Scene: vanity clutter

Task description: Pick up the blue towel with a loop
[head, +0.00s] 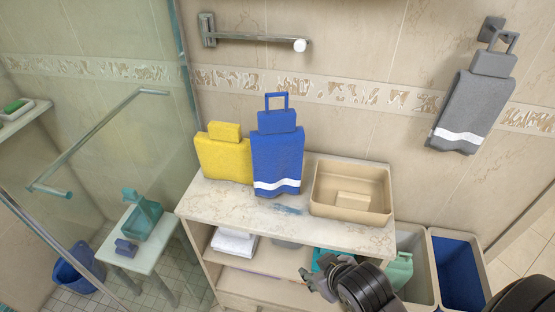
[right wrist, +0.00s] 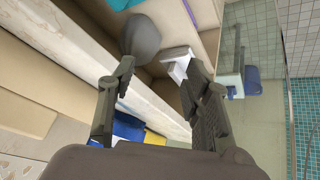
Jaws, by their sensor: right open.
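The blue towel (head: 277,165) stands upright on the marble counter, with a white stripe near its bottom. A squared blue loop (head: 276,101) rises from its top. In the right wrist view part of the blue towel (right wrist: 128,129) shows low between the fingers, largely hidden by my gripper. My right gripper (head: 318,282) is open and empty in front of the shelf unit, below the counter's front edge and apart from the towel. Its spread fingers (right wrist: 158,64) also show in the wrist view. My left gripper is not in view.
A yellow towel (head: 223,158) stands against the blue towel's left side. A beige tray (head: 381,205) is to its right on the counter (head: 235,205). A grey towel (head: 466,105) hangs on the wall. Bins (head: 459,270) stand at right. A wall bar (head: 255,39) is above.

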